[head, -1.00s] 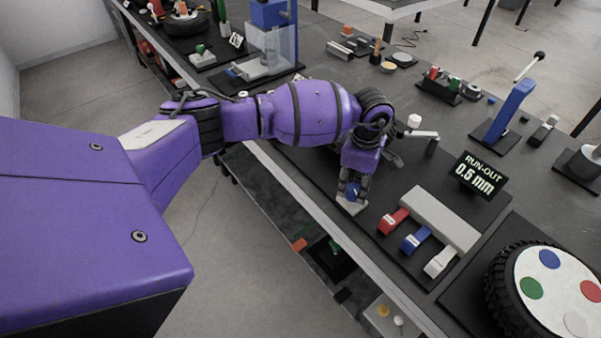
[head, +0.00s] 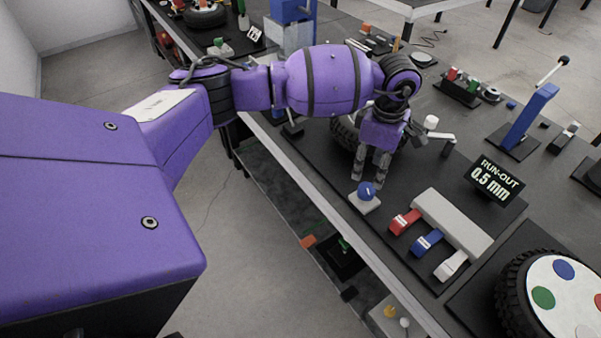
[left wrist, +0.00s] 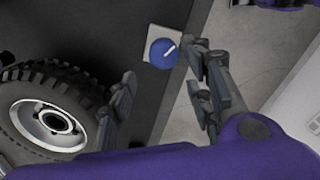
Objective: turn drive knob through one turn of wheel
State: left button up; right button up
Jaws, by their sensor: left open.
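The drive knob (head: 366,190) is a blue round knob on a pale square plate near the bench's front edge. It also shows in the left wrist view (left wrist: 163,53), with a white pointer line aimed up and right. My left gripper (head: 368,180) is open and empty, behind and above the knob in the head view, apart from it. In the left wrist view its fingers (left wrist: 160,88) are spread wide. The wheel (left wrist: 50,118) has a black tyre and pale hub; in the head view (head: 343,133) my arm mostly hides it. My right gripper is not in view.
A black display (head: 494,182) reads RUN-OUT 0.5 mm. Red, blue and white levers (head: 428,240) stand right of the knob. A tyre with coloured discs (head: 552,295) lies at the lower right. A blue stand (head: 529,118) rises behind the display.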

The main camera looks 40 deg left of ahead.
pick_arm(q)
notch_tip(320, 180, up, 6)
jog(key=shift+f, duration=0.15)
dwell(0.5)
